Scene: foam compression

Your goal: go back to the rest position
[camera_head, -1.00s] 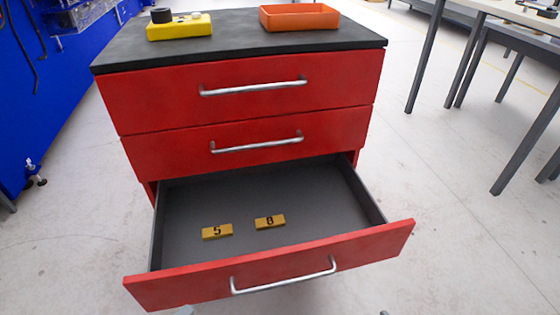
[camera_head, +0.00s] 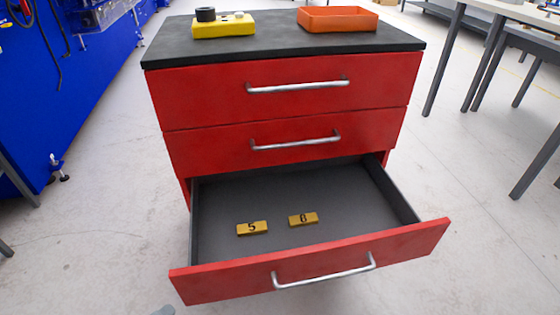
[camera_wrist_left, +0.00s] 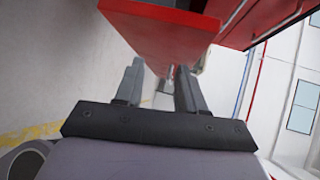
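A red cabinet (camera_head: 285,95) stands in front of me with its bottom drawer (camera_head: 310,262) pulled open. Two small yellow blocks lie on the drawer's grey floor, one marked 5 (camera_head: 252,228) and one that looks marked 8 (camera_head: 303,219). In the left wrist view my left gripper (camera_wrist_left: 159,72) has its two fingers apart, with a red panel (camera_wrist_left: 165,35) of the cabinet just beyond them. Nothing is clearly held. A small grey tip at the bottom edge of the head view may be part of my left gripper. My right gripper is out of view.
On the black cabinet top (camera_head: 275,38) stand a yellow block with a dark cylinder (camera_head: 223,28) and an orange tray (camera_head: 338,19). A blue wall panel (camera_head: 60,80) is at left. Tables with grey legs (camera_head: 445,60) are at right. The floor around the cabinet is clear.

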